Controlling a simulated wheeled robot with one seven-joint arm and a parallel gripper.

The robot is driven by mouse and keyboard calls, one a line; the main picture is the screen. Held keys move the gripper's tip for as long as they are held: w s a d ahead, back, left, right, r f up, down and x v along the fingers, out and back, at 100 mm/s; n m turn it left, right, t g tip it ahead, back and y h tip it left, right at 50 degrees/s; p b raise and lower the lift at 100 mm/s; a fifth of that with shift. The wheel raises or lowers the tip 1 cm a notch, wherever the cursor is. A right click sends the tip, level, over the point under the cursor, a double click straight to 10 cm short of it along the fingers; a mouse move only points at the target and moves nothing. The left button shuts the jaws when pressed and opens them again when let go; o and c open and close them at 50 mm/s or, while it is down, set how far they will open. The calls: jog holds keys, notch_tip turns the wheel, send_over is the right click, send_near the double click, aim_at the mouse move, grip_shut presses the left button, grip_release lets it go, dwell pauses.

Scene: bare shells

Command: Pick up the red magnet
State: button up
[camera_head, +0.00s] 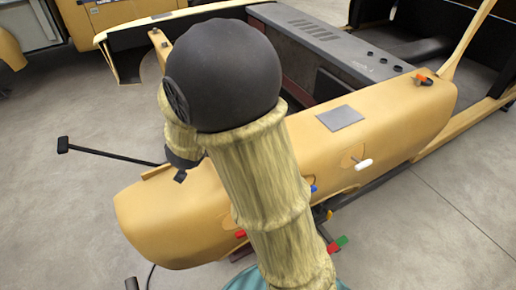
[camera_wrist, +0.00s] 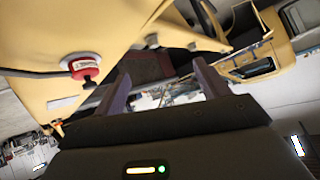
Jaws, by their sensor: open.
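A small red cylindrical piece (camera_wrist: 85,68), which looks like the magnet, shows in the wrist view on a tan panel. It lies left of my gripper (camera_wrist: 161,72), apart from its fingers. My gripper's two dark fingers are spread wide, with nothing held between them. In the head view, my arm covers much of the tan dashboard, and I cannot make out the gripper. A small red piece (camera_head: 240,234) shows at the dashboard's lower edge; I cannot tell if it is the same one. An orange-red piece (camera_head: 424,79) sits at the dashboard's right end.
The tan dashboard shell (camera_head: 400,110) fills the middle, with a grey plate (camera_head: 340,117) and a white knob (camera_head: 363,164) on it. A dark grey console (camera_head: 330,50) stands behind. A black pedal-like bar (camera_head: 110,151) sticks out left. Open floor lies left and lower right.

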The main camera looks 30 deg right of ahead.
jog(key=s+d+f+m+g+h+b, duration=0.2)
jog(key=s+m+g+h, duration=0.3)
jog(key=h, duration=0.3)
jog(key=shift+s+f+m+h, duration=0.15)
jog(key=shift+s+m+h, duration=0.2)
jog(key=shift+m, duration=0.45)
jog(key=shift+w, duration=0.1)
jog(key=p+x, duration=0.1)
jog(key=x, duration=1.1)
jog(key=shift+d, duration=0.15)
jog(key=p+x, duration=0.1)
jog(key=x, duration=0.4)
jog(key=shift+d, duration=0.15)
